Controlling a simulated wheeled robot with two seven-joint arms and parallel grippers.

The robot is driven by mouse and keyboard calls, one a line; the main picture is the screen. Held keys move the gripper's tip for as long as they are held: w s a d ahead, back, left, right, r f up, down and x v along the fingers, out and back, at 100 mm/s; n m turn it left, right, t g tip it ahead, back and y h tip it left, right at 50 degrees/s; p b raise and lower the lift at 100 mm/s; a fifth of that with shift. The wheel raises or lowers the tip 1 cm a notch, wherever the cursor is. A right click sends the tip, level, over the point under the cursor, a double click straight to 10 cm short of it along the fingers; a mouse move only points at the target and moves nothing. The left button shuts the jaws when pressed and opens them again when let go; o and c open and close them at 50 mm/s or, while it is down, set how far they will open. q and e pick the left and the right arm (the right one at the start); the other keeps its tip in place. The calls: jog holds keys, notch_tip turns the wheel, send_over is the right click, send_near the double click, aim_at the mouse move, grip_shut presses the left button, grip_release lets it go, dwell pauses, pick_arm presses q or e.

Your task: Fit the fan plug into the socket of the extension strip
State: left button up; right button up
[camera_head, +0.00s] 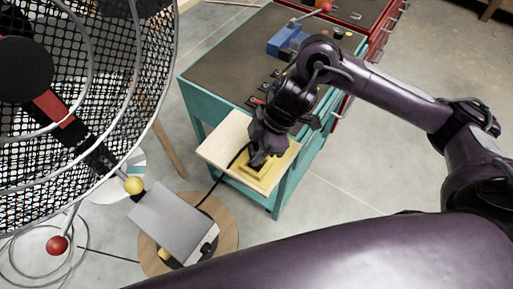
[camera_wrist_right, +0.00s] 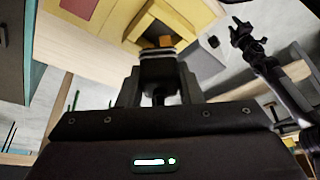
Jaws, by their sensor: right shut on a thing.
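The fan (camera_head: 60,120), with its mesh guard, fills the left of the head view. The yellow extension strip (camera_head: 262,172) lies on a pale wooden board (camera_head: 225,142) at the near corner of the teal workbench. My right gripper (camera_head: 262,157) is low over the strip. In the right wrist view its fingers are shut on a dark plug (camera_wrist_right: 158,70). The plug faces a recess in the yellow strip (camera_wrist_right: 120,20), with a small orange part (camera_wrist_right: 158,42) just ahead of it. I cannot tell whether they touch. My left gripper (camera_wrist_right: 250,38) looks open, away from the strip.
A dark cord (camera_head: 210,193) runs from near the right gripper down to a round wooden stool (camera_head: 228,215). A blue vise (camera_head: 287,40) stands on the bench (camera_head: 225,60). A red tool cabinet (camera_head: 375,45) is behind it. The floor right of the bench is clear.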

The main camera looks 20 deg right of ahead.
jog(key=shift+f, duration=0.45)
jog(key=o, duration=1)
jog(key=shift+r, duration=0.4)
jog(key=p+v, duration=0.1)
jog(key=v, duration=1.1)
jog(key=shift+r+p, duration=0.1)
jog(key=shift+p, duration=0.3)
